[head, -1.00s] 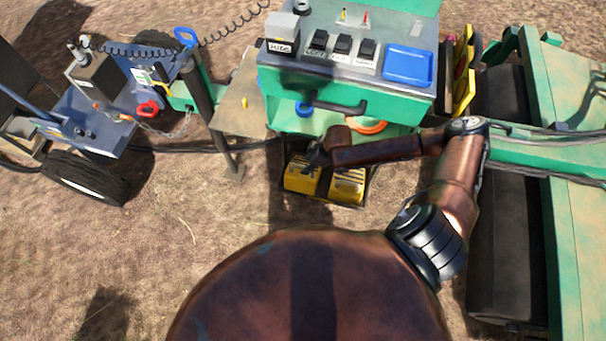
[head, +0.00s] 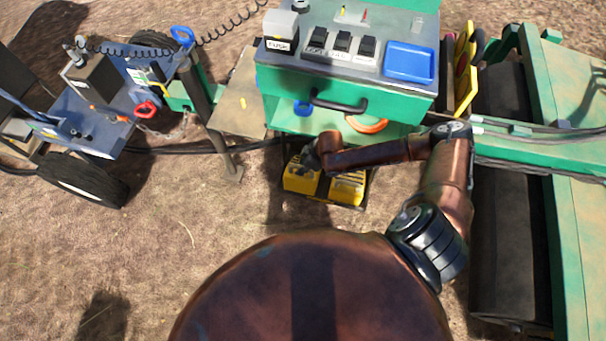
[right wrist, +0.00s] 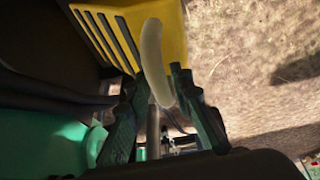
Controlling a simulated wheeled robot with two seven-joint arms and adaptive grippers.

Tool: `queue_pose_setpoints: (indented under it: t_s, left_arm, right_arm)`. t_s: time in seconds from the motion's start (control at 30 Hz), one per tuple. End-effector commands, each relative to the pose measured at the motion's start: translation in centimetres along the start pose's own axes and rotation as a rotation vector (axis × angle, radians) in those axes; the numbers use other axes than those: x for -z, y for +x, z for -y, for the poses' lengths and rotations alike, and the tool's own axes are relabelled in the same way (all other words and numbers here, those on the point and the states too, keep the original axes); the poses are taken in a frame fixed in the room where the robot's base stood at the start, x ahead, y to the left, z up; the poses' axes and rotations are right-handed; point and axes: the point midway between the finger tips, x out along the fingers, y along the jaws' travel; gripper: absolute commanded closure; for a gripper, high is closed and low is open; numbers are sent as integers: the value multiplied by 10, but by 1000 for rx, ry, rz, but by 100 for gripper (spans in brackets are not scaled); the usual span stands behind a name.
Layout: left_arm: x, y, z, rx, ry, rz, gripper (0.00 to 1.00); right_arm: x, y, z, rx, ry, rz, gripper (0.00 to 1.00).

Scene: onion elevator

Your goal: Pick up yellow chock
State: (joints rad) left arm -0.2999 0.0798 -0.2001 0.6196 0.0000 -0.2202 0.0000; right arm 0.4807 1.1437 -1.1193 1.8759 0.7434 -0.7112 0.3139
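Two yellow chocks with black ribs sit side by side in a dark tray (head: 340,206) on the ground below the green cabinet. The left chock (head: 299,181) is partly under my right gripper (head: 311,163), and my forearm partly covers the right chock (head: 346,188). In the right wrist view a yellow chock (right wrist: 115,30) fills the upper left, with a pale curved handle (right wrist: 154,60) beside it. The fingers of my right gripper (right wrist: 160,88) stand apart with the handle between them. I cannot tell whether they touch it. My left gripper is not in view.
The green cabinet (head: 350,117) with switches and a blue tray (head: 409,62) stands just behind the chocks. A green-framed roller machine (head: 570,200) is at right, a blue wheeled trailer (head: 95,135) at left. Bare ground lies at front left.

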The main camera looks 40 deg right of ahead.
Motion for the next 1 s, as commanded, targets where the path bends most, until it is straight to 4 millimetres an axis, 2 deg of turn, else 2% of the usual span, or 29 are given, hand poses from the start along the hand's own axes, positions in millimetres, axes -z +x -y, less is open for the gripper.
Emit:
queue_pose_setpoints:
  t_s: [0.27,1.0]
  left_arm:
    - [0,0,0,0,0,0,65]
    - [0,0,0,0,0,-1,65]
  right_arm:
    - [0,0,0,0,0,0,100]
    - [3,-1,-1,-2,-2,-6,100]
